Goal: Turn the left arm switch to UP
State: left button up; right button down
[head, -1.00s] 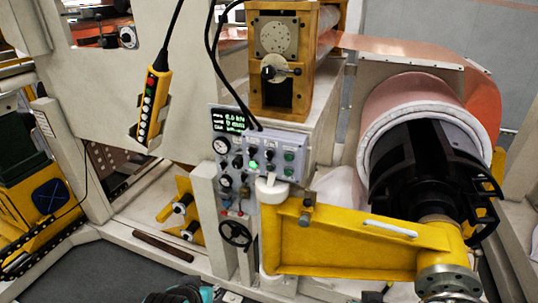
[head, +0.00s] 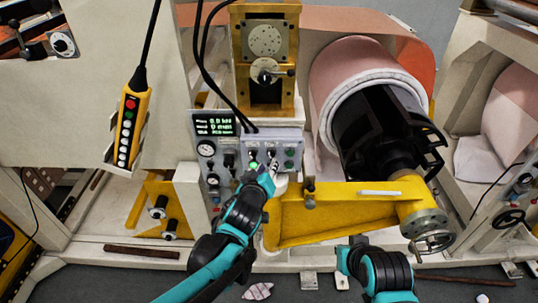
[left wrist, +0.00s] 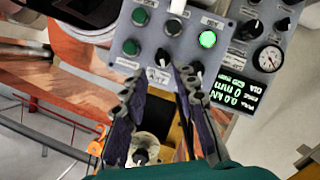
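A grey switch box (head: 272,141) carries several black knobs and green buttons, one of them lit. In the left wrist view the box (left wrist: 235,28) appears upside down. Its labels are too small to read, so I cannot tell which knob is the left arm switch. My left gripper (head: 267,174) is at the front of the box and hides part of its lower row. In the left wrist view this gripper (left wrist: 167,72) is open, its fingertips near a middle knob (left wrist: 164,56). Another knob (left wrist: 195,68) is by the right fingertip. Contact cannot be told.
A gauge and display panel (head: 207,152) stands left of the box. A yellow arm (head: 335,208) extends right below a foil roll (head: 352,62). A yellow pendant (head: 130,125) hangs at left. Black cables (head: 203,60) drop onto the box.

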aim_at(271, 158)
pick_arm(q)
jog(key=x, duration=0.6)
jog(key=shift+w+f+b, duration=0.15)
jog(key=shift+w+b, duration=0.2)
jog(key=shift+a, duration=0.1)
grip_shut()
